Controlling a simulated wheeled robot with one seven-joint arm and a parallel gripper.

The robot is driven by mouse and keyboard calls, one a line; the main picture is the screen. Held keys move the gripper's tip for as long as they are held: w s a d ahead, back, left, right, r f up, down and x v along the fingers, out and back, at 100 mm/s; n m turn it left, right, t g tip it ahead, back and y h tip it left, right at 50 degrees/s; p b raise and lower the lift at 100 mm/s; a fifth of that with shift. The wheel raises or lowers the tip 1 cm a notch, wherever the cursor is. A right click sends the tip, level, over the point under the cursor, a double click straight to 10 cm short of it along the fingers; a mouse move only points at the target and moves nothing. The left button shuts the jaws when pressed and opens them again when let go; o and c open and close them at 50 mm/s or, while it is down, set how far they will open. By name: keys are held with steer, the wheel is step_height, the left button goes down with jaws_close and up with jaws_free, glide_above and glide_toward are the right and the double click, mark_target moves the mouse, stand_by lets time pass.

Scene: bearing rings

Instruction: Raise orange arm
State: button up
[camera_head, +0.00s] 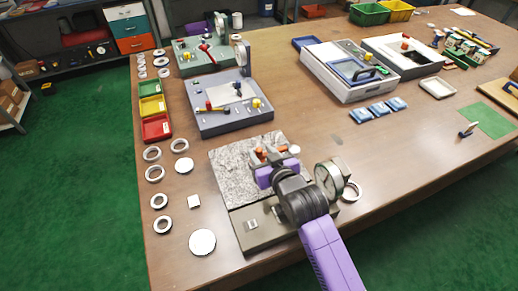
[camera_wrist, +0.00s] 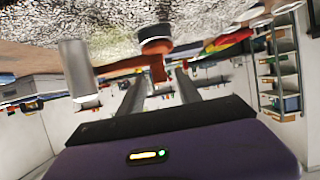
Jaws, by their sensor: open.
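The orange arm (camera_wrist: 125,66) shows in the wrist view as a bar with a short stub hanging at a dark round cap. Orange parts of it also show in the head view (camera_head: 261,151), above a speckled grey granite-like plate (camera_head: 232,172). My gripper (camera_wrist: 157,85) is open, its two dark fingers on either side of the stub, which shows between their tips. I cannot tell whether either finger touches it. In the head view my gripper (camera_head: 274,160) is over the plate and hides part of the orange arm and its mount.
A round dial gauge (camera_head: 329,181) stands close to the right of my wrist. A grey metal cylinder (camera_wrist: 77,70) shows beside the fingers. Metal rings (camera_head: 155,174) lie left of the plate. A grey fixture (camera_head: 232,119) stands behind it.

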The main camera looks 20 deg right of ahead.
steer(key=shift+x, duration=1.2)
jaws_close()
stand_by(0.6)
